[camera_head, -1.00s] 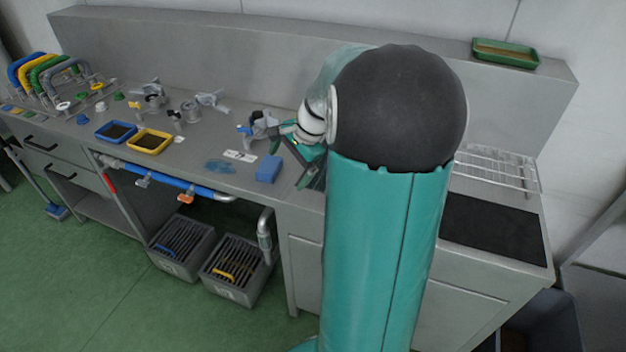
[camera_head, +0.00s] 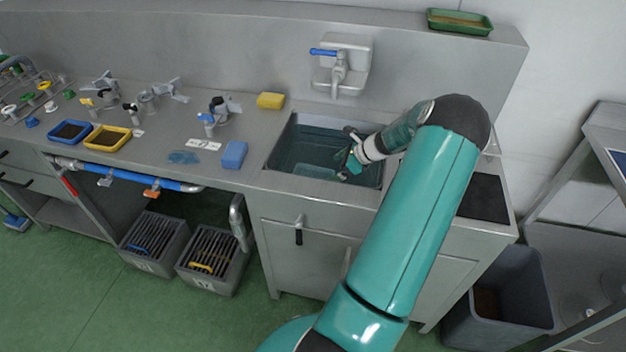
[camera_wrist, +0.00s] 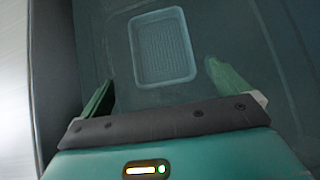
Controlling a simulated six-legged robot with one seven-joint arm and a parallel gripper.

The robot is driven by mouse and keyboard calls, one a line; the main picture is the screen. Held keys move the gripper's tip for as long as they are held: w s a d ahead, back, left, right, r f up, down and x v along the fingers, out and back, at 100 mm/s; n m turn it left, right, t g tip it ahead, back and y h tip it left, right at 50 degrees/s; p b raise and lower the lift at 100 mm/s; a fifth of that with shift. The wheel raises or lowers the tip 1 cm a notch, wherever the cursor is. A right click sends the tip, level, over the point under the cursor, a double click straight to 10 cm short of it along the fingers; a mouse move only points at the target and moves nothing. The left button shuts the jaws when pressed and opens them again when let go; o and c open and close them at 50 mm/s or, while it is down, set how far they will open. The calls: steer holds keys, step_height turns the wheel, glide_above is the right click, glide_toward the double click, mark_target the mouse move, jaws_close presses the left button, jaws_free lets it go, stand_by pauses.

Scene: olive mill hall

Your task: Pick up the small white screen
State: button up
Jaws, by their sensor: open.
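The small white screen (camera_wrist: 163,48) shows in the wrist view as a pale rectangular frame with a fine mesh, lying on the sink floor and tinted bluish, perhaps by water. In the head view a pale patch in the sink (camera_head: 312,172) appears to be the same screen, partly cut off by the front rim. My gripper (camera_head: 350,158) is over the right part of the sink. In the wrist view my gripper (camera_wrist: 160,78) is open and empty, its fingers apart, with the screen ahead between and beyond the fingertips. I cannot tell the height gap.
The sink (camera_head: 283,142) has steel rims around the arm. A tap (camera_head: 340,70) stands on the wall behind. A blue sponge (camera_head: 234,155) and yellow sponge (camera_head: 270,100) lie left of the sink. A black mat (camera_head: 484,197) lies to the right.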

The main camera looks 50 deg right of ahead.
mark_target(315, 175)
steer(key=x, duration=0.9)
steer(key=shift+w+r, duration=0.2)
steer(key=c, duration=0.7)
steer(key=shift+o, duration=0.2)
